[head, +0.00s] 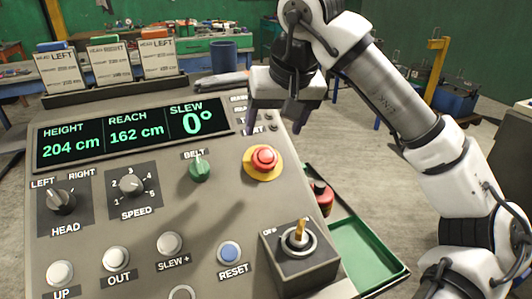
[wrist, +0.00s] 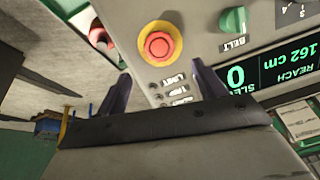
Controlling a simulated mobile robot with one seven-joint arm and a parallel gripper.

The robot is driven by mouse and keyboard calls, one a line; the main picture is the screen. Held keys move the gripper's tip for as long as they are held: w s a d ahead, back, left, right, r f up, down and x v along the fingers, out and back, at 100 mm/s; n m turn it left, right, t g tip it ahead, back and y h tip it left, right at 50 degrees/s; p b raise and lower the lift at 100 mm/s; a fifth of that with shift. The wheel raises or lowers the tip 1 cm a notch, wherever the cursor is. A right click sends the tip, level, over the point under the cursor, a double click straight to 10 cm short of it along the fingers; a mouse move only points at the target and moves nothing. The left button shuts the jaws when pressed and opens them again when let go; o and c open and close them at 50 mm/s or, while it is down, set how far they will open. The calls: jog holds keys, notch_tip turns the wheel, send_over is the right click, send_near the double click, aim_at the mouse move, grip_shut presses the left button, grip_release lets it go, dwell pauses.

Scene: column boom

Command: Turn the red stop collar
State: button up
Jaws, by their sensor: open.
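The red stop button (head: 263,157) with its red collar sits on a yellow round base on the sloped grey panel. In the wrist view the red stop collar (wrist: 158,44) shows unobstructed, ahead of my fingertips. My gripper (head: 273,122) is open and empty, above the panel and farther back than the red stop. In the wrist view my gripper (wrist: 160,76) has its two dark fingers spread apart, with nothing between them. It appears apart from the red collar.
A green belt knob (head: 200,169) stands left of the stop. A raised box with a key switch (head: 298,238) stands in front of it. The display (head: 130,133) reads slew 0°.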

aim_at(268, 154)
jog(key=p+x, duration=0.1)
jog(key=x, duration=0.8)
jog(key=shift+w+a+f, duration=0.1)
jog(key=shift+w+f, duration=0.05)
jog(key=shift+f, duration=0.1)
jog(key=shift+c, duration=0.4)
jog(key=c, duration=0.9)
jog(key=shift+m+b, duration=0.4)
jog(key=shift+b, duration=0.1)
jog(key=shift+f+m+b, duration=0.15)
jog(key=shift+m+b, duration=0.45)
jog(key=shift+b, duration=0.05)
jog(key=shift+m+y+b, duration=0.4)
jog(key=shift+m+b, duration=0.65)
jog(key=shift+m, duration=0.15)
jog(key=m+b, duration=0.2)
jog(key=m, duration=0.1)
jog(key=m+b, duration=0.1)
jog(key=m, duration=0.1)
jog(key=shift+d+y, duration=0.25)
jog(key=shift+y, duration=0.05)
